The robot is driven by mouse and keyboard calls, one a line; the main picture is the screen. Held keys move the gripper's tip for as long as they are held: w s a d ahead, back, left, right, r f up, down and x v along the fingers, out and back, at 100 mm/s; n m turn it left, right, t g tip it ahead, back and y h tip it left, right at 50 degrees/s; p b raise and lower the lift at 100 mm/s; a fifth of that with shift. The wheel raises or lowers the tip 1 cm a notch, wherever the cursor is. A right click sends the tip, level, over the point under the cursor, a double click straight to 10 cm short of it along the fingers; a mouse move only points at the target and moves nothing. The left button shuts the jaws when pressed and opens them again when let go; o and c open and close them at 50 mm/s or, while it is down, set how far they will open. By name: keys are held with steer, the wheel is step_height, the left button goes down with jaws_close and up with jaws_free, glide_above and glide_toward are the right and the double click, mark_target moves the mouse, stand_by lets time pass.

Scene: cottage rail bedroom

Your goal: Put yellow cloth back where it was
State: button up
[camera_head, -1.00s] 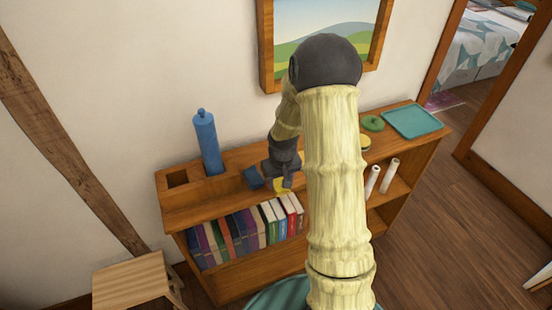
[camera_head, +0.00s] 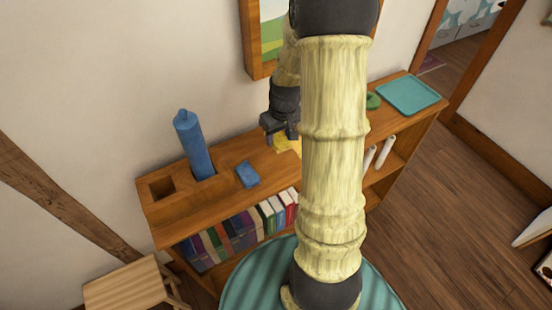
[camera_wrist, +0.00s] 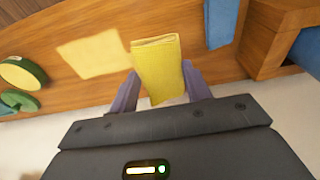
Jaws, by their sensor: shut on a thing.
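The yellow cloth (camera_wrist: 158,68) looks like a small folded pad in the wrist view. My gripper (camera_wrist: 159,72) is shut on it, with one finger at each side. The cloth shows over the wooden shelf top, beside a flat, paler yellow patch (camera_wrist: 95,52) to its left. I cannot tell how high the cloth is above the wood. In the head view my gripper (camera_head: 279,132) is over the shelf top, near the wall, and yellow (camera_head: 288,145) shows just below and right of it. My arm hides part of the shelf there.
A blue pad (camera_head: 248,174) lies on the shelf (camera_head: 222,183), left of my gripper. A green ring (camera_head: 373,101) and teal tray (camera_head: 408,95) are at right. A stool (camera_head: 125,284) stands front left.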

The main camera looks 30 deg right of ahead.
steer(key=p, duration=0.1)
glide_above(278, 162)
steer(key=shift+s+f, duration=0.2)
steer(key=shift+f, duration=2.75)
steer(key=shift+f+p, duration=0.7)
steer(key=shift+f, duration=1.35)
steer(key=shift+f, duration=0.2)
steer(key=o, duration=0.9)
steer(key=shift+o, duration=0.2)
